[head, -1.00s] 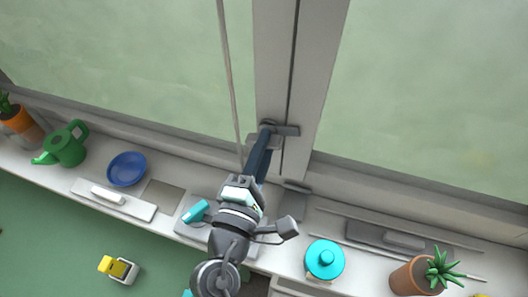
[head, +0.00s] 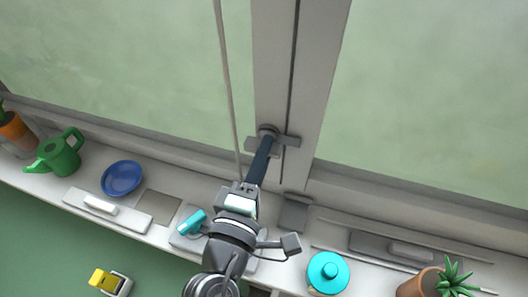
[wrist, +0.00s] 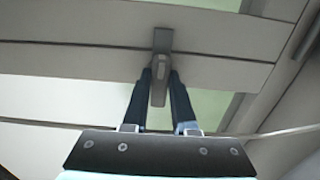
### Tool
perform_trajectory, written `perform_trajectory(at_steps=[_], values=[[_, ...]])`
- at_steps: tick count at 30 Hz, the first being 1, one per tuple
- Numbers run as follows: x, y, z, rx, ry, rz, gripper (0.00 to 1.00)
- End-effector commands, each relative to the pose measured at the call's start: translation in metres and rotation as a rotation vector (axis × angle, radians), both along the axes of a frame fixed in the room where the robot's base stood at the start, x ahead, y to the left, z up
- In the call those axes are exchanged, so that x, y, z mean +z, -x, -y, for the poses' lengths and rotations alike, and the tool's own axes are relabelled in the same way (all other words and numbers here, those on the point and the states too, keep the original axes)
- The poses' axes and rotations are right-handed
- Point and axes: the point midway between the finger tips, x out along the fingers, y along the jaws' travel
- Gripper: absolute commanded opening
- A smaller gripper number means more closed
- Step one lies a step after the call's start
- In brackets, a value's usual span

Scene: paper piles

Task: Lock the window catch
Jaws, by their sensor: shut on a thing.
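The grey window catch (head: 291,141) sits on the seam between two pale window frame bars, near their lower end. In the head view its bar crosses the seam. In the wrist view its lever (wrist: 159,92) comes down between my two dark fingers. My gripper (wrist: 160,76) is shut on this lever, one finger on each side. In the head view my gripper (head: 267,139) reaches up to the catch from below, and its fingers hide part of it. I cannot tell whether the catch is fully turned.
The sill below holds a green watering can (head: 60,156), a blue bowl (head: 121,178), a teal lidded pot (head: 328,272) and a potted plant (head: 450,279). A thin pale rod (head: 229,90) stands close to the left of my gripper. Green window panes lie on both sides.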

Motion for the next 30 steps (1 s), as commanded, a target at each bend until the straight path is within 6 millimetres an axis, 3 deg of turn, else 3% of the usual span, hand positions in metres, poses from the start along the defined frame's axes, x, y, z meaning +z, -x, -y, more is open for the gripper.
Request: perform_trajectory(at_steps=[1, 2, 7, 19, 30], values=[[0.000, 0.000, 0.000, -0.001, 0.001, -0.001, 0.00], [0.000, 0.000, 0.000, -0.001, 0.001, -0.001, 0.28], [0.000, 0.000, 0.000, -0.001, 0.001, -0.001, 0.56], [-0.002, 0.008, -0.003, 0.002, 0.002, -0.002, 0.56], [-0.006, 0.079, -0.026, 0.002, 0.000, -0.003, 0.56]])
